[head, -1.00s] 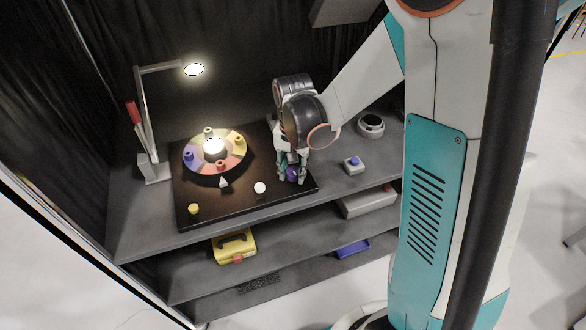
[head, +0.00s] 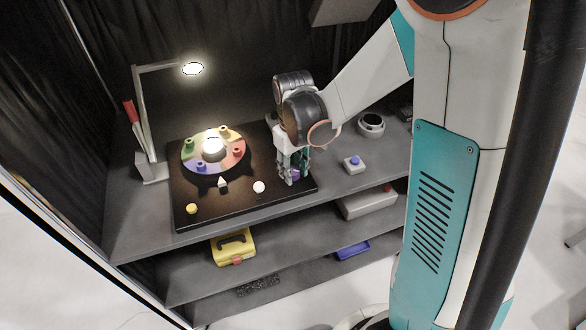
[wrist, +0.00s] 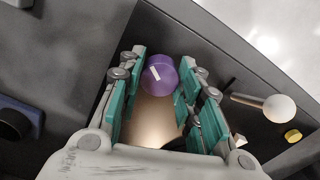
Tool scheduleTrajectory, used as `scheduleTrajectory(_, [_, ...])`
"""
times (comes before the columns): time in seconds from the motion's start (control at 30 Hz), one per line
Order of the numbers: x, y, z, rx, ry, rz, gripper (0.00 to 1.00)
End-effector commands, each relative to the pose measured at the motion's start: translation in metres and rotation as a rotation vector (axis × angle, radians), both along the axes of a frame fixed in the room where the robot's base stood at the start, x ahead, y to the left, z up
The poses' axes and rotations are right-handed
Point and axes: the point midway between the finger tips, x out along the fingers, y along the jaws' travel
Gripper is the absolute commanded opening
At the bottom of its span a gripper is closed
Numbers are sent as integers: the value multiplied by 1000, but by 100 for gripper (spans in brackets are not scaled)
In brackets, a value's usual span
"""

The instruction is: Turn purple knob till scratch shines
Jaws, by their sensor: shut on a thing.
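My gripper (head: 291,178) reaches down at the right end of the black board (head: 240,205). In the wrist view, the purple knob (wrist: 160,78) with a white mark on top sits between my teal-padded fingers (wrist: 155,95), which are shut on it. On the board's left part is a round disc (head: 186,158) with coloured sectors and several coloured pegs. A bright, glaring piece (head: 213,146) stands at its centre. I cannot make out a scratch on it. A small white pointer (head: 222,182) stands at the disc's front edge.
A lamp (head: 192,69) shines over the disc from the left. A white ball on a stem (head: 259,187) and a yellow knob (head: 191,208) are on the board's front. A box with a blue button (head: 354,163) and a round grey device (head: 371,124) stand to the right.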

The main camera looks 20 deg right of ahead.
Motion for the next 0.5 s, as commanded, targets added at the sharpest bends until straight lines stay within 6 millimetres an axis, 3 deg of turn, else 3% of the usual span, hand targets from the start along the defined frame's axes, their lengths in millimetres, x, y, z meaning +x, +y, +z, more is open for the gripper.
scheduleTrajectory(0.5, [0,-1,0,0,0,435,8])
